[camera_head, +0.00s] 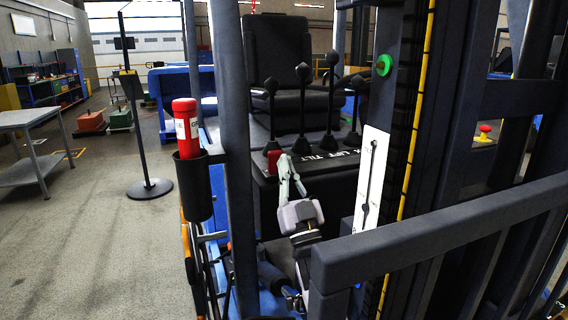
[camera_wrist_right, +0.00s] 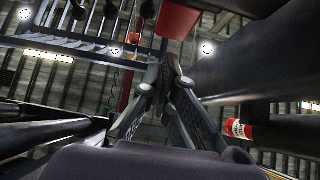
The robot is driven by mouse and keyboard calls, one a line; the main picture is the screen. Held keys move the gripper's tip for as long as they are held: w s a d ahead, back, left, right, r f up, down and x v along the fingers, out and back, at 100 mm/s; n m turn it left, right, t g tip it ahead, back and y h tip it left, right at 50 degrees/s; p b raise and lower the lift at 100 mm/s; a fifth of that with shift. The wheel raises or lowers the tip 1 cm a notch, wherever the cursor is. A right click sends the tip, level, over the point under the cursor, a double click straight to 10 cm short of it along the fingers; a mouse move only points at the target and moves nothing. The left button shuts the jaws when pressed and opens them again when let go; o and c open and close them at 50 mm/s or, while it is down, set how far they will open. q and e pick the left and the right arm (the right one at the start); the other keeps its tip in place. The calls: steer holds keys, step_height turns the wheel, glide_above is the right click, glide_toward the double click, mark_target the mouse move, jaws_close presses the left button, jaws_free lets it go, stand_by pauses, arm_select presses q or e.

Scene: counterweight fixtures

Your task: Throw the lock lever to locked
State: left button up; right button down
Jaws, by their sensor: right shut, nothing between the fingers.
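A red block-like piece (camera_head: 273,160), which looks like the grip of the lock lever, sits at the front left edge of the black console, left of the lettering. My right gripper (camera_head: 285,160) is shut and empty, pointing up, with its fingertips close beside the red piece. I cannot tell whether they touch. My left gripper is not in view.
Several black ball-topped levers (camera_head: 303,72) stand on the console in front of a black seat (camera_head: 277,50). A slotted white plate (camera_head: 371,175) and dark mast uprights stand to the right. A dark post (camera_head: 232,130) and a red canister (camera_head: 186,120) in a holder stand to the left.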

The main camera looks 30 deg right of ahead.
steer(key=shift+w+d, duration=0.2)
steer(key=shift+w, duration=0.7)
